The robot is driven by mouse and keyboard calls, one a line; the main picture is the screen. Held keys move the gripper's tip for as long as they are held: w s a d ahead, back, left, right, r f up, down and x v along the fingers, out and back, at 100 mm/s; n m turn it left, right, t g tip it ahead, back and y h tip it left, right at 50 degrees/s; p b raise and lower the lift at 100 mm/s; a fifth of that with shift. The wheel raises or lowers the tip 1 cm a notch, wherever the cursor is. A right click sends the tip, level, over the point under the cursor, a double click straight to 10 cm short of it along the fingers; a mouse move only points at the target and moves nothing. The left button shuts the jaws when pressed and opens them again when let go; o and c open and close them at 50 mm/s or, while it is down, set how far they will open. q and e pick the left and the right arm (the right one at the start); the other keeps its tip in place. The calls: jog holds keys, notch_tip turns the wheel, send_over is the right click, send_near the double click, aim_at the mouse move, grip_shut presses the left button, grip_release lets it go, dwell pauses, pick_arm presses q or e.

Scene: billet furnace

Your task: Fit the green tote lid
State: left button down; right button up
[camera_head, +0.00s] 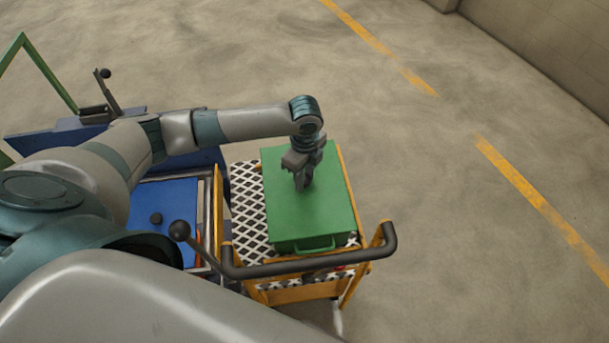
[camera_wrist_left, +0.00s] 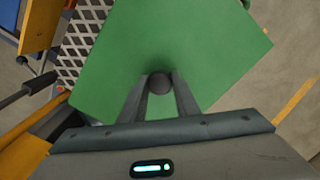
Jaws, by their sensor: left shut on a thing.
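The green tote lid (camera_head: 331,205) is a flat green panel on top of the green tote (camera_head: 312,243) on the cart. The tote's front wall and handle show below the lid's near edge. My left gripper (camera_head: 301,186) is above the middle of the lid, pointing down. In the left wrist view its fingers (camera_wrist_left: 160,88) are shut on a dark round knob (camera_wrist_left: 159,82) on the lid (camera_wrist_left: 205,45). I cannot tell whether the lid is fully seated all round. My right gripper is not in view.
The yellow cart (camera_head: 300,292) has a black-and-white patterned deck (camera_head: 247,207) and a dark push handle (camera_head: 300,267). To its left are a blue panel (camera_head: 165,215) with a dark knob and a ball-ended lever (camera_head: 179,230). Open floor lies to the right.

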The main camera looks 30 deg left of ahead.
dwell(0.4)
pick_arm(q)
jog(key=c, duration=1.3)
grip_release()
notch_tip(320, 180, up, 17)
jog(key=shift+r+b, duration=0.2)
jog(key=shift+b, duration=0.35)
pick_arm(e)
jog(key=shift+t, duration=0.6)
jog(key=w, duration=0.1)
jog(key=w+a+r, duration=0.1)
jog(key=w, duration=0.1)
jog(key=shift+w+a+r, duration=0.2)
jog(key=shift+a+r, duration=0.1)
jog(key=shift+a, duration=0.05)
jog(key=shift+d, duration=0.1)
